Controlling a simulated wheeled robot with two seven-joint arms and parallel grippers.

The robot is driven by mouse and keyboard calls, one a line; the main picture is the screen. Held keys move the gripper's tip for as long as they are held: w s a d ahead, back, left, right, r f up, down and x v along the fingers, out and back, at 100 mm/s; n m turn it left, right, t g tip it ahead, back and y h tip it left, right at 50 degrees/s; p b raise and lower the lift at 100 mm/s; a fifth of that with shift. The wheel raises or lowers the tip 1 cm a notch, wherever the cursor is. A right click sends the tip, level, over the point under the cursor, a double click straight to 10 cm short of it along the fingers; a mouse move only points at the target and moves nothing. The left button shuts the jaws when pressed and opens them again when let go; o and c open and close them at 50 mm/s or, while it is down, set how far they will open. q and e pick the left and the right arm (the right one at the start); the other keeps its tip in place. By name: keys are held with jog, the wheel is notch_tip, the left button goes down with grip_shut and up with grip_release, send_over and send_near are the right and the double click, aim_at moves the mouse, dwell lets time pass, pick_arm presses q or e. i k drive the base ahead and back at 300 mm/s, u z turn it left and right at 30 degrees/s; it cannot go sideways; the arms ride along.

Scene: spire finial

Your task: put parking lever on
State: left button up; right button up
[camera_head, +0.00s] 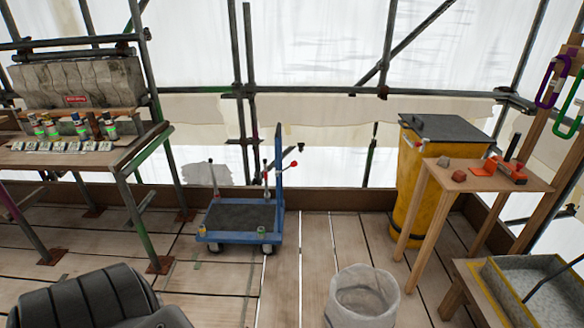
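A blue platform trolley (225,237) with a dark deck stands on the plank floor, left of centre. A thin lever with a red knob (293,163) sticks out to the right near its upright handle (279,150). This looks like the parking lever; its exact position and where it joins the trolley are too small to tell. Another thin upright rod (210,175) stands at the trolley's left side. Neither of my grippers is in view.
A bench (70,157) with several small bottles stands at left. A yellow bin (408,185) and a small wooden table (480,182) stand at right. A pale bucket (362,300) and a grey trough (540,285) are in front. Floor before the trolley is clear.

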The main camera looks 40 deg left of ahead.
aim_at(294, 163)
jog(key=u, duration=1.35)
